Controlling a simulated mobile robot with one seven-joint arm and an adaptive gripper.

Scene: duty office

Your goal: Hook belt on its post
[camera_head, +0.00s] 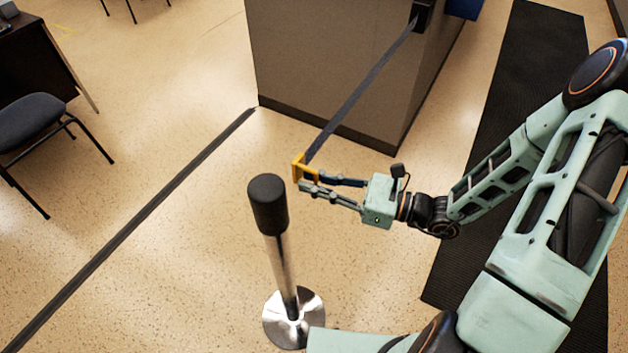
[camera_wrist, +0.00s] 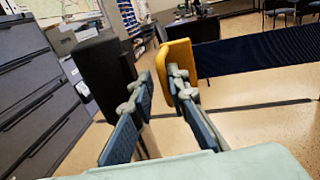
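The dark blue belt (camera_head: 362,88) runs taut from a black wall-mounted case (camera_head: 423,15) down to an orange end clip (camera_head: 298,168). The clip is in mid-air at the fingertips of my gripper (camera_head: 312,183), which appears shut on it. In the wrist view the clip (camera_wrist: 181,62) lies against the right finger, with the belt (camera_wrist: 262,52) stretching right. The contact with the left finger is unclear there. The post (camera_head: 268,205) stands upright, with a black top, a chrome shaft and a round base, left of and nearer than the clip. Its black top (camera_wrist: 103,75) shows beyond the left finger.
A grey counter (camera_head: 325,65) carries the belt case. A dark mat (camera_head: 520,75) lies at the right. A chair (camera_head: 40,125) and desk (camera_head: 30,65) stand at the left. A dark floor strip (camera_head: 135,220) crosses the left floor. The floor around the post is clear.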

